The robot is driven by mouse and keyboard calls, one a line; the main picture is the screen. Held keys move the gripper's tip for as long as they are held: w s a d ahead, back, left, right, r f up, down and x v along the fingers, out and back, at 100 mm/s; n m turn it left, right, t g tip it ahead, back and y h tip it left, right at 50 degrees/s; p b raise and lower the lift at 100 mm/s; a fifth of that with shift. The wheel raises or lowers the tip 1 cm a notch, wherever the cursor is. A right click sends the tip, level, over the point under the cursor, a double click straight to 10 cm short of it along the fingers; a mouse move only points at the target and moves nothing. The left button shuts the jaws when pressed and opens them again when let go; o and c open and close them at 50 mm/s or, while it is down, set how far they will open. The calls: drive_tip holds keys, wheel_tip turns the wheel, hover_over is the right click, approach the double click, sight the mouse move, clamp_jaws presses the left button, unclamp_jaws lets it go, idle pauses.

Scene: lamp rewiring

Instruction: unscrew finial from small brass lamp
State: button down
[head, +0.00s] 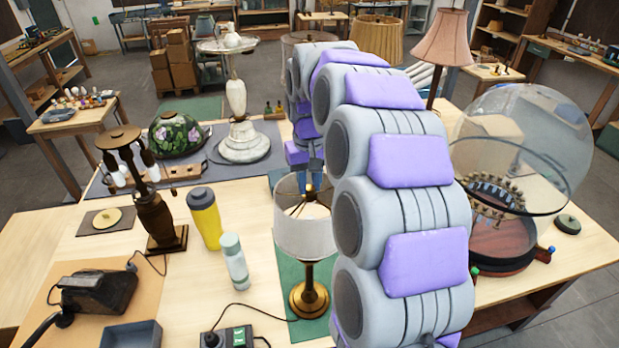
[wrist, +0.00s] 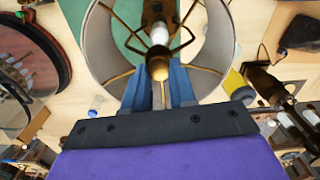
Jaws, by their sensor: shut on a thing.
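The small brass lamp (head: 309,298) stands upright on a green mat (head: 287,257), with a white drum shade (head: 303,236) around its top. In the wrist view I look down into the shade (wrist: 104,42), where spider arms meet at the round brass finial (wrist: 158,68). My gripper (head: 309,187) reaches down to the top of the shade, and its blue fingers (wrist: 158,78) are shut on the finial, one on each side. A pale bulb (wrist: 160,37) shows beyond the finial. The finial's thread is hidden.
A yellow bottle (head: 205,222) and a pale bottle (head: 235,262) stand left of the lamp. A dark two-arm lamp (head: 155,215) is farther left. A glass dome (head: 525,140) stands right of my arm. A cord runs from the lamp to a black box (head: 230,338).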

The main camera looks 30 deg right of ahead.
sight(308, 186)
drive_tip(key=shift+n, duration=0.8)
drive_tip(key=n+p, duration=0.2)
drive_tip(key=n, duration=0.3)
drive_tip(key=shift+s+a+r+p, duration=0.15)
drive_tip(key=shift+a+p, duration=0.1)
drive_tip(key=shift+p, duration=0.15)
drive_tip(key=shift+d, duration=0.1)
drive_tip(key=shift+r+p, duration=0.55)
drive_tip(key=shift+r, duration=1.15)
drive_tip(key=shift+f, duration=0.1)
